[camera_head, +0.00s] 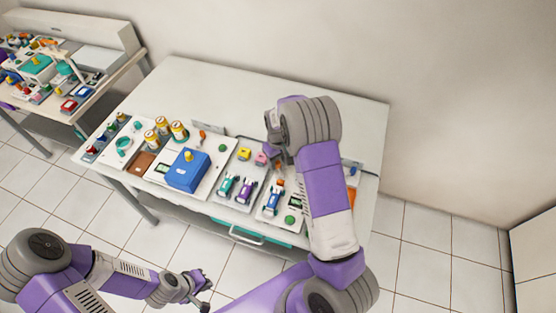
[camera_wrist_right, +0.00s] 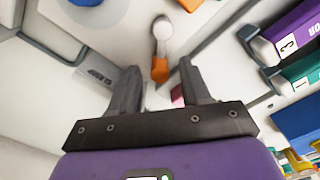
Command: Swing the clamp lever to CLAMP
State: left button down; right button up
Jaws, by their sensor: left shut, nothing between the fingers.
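In the right wrist view, a lever-like part with a pale round knob (camera_wrist_right: 162,27) and an orange end (camera_wrist_right: 160,70) lies beyond my right gripper, in line with the gap between its fingers. I take it for the clamp lever, but no CLAMP mark is readable. My right gripper (camera_wrist_right: 158,75) is open, with its two dark fingers apart and nothing visibly held. In the head view, my right arm hides most of that gripper and part of the station under it. My left gripper (camera_head: 201,287) is shut and empty, low in front of the table.
The white table (camera_head: 220,88) carries a blue box (camera_head: 187,172), a pink block (camera_head: 261,158), a yellow block (camera_head: 244,153) and teal, purple and blue cartridges. In the right wrist view, a purple cartridge marked 3 (camera_wrist_right: 292,38) stands at the right. The table's back is clear.

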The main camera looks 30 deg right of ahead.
grip_shut()
jog(key=shift+d+m, duration=0.1)
jog(key=shift+m, duration=0.2)
jog(key=m, duration=0.1)
jog(key=d+m+p, duration=0.1)
jog(key=m, duration=0.1)
jog(key=shift+s, duration=0.3)
jog(key=m, duration=0.2)
jog(key=d+m, duration=0.1)
jog(key=shift+s, duration=0.25)
jog(key=m, duration=0.1)
jog(key=m+p, duration=0.1)
jog(key=s+m, duration=0.1)
jog(key=shift+d+m, duration=0.3)
jog(key=shift+s+d+m+p, duration=0.1)
jog(key=shift+s+m+p, duration=0.3)
jog(key=shift+m, duration=0.55)
jog(key=shift+s+d+m+p, duration=0.1)
jog(key=shift+s+m+p, duration=0.25)
jog(key=shift+m, duration=0.6)
